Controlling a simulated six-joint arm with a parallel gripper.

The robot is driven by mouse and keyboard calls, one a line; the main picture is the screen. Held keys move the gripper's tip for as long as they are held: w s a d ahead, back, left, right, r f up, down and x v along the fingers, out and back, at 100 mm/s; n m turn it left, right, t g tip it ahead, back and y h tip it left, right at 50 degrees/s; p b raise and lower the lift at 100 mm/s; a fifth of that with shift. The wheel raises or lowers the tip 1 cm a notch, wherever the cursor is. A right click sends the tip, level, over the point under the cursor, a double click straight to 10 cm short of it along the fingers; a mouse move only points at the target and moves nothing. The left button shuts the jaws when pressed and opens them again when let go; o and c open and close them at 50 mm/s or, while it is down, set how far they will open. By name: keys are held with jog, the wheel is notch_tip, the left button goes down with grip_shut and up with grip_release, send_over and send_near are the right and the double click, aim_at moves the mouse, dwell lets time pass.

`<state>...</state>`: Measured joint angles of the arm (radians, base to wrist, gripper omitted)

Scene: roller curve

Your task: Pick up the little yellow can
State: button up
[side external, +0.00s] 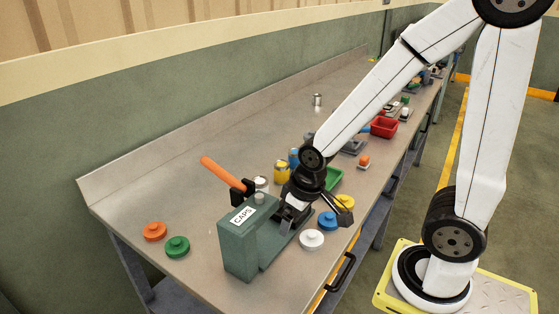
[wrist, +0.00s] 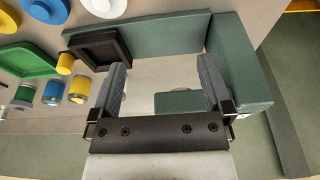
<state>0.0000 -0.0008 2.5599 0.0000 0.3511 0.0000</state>
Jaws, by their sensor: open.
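The little yellow can (side external: 282,172) stands on the bench behind my gripper in the side external view, beside a blue can (side external: 294,157). In the wrist view the yellow can (wrist: 78,91) is left of my fingers, in a row with the blue can (wrist: 54,92) and a green-banded can (wrist: 24,95). My gripper (wrist: 163,68) is open, with no can between its fingers. In the side external view my gripper (side external: 293,207) is low over the green CAPS fixture and partly hides it.
The green CAPS fixture (side external: 238,245) has an orange lever (side external: 227,175) near it. A green tray (side external: 334,177) and loose caps, including a white cap (side external: 311,239) and a blue cap (side external: 327,221), lie to the right. A dark square frame (wrist: 98,47) is left of my fingers.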

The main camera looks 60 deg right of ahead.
jog(key=shift+r, duration=0.1)
notch_tip(320, 180, up, 5)
jog(key=n+g, duration=0.3)
jog(key=n, duration=1.4)
send_over(281, 164)
jog(key=shift+s+d+f, duration=0.1)
jog(key=shift+d+f, duration=0.05)
jog(key=shift+f, duration=4.25)
jog(key=shift+f, duration=0.1)
jog(key=shift+f, duration=2.5)
